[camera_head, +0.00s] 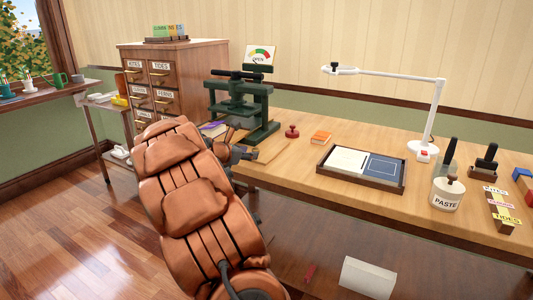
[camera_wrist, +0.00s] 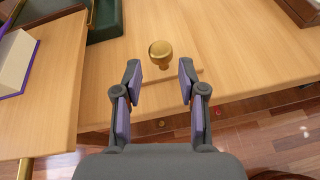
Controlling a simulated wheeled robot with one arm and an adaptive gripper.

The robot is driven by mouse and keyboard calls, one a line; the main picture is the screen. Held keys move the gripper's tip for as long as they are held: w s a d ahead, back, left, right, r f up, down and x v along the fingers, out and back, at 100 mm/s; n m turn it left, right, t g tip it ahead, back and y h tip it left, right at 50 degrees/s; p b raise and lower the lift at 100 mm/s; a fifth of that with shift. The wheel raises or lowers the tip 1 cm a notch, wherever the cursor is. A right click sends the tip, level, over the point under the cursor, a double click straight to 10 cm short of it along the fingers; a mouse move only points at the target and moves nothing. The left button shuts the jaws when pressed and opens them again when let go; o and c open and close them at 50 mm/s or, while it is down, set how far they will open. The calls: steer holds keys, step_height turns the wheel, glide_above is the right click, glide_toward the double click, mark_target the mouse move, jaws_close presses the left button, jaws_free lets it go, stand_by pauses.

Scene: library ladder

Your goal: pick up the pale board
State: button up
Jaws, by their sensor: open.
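What looks like the pale board (camera_head: 270,152) lies on the desk's left end, in front of the green press, partly hidden by my gripper and arm. In the wrist view, a round brass knob (camera_wrist: 160,48) stands on pale wood just beyond my fingertips; I cannot clearly tell the board from the desk top there. My gripper (camera_wrist: 159,80) is open, with its two purple-padded fingers apart and nothing between them. In the head view, my gripper (camera_head: 240,153) is small and low over the desk's left end.
The green press (camera_head: 262,105) stands close behind. A purple book (camera_head: 213,129) lies left of it. A red stamp (camera_head: 292,131), an orange block (camera_head: 321,138) and a dark tray (camera_head: 398,186) are to the right. The desk's front edge is close to my gripper.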

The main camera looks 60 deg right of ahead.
steer(key=b+x, duration=0.1)
steer(key=x, duration=0.4)
steer(key=shift+s+d+r, duration=0.1)
steer(key=shift+r, duration=0.1)
jaws_close()
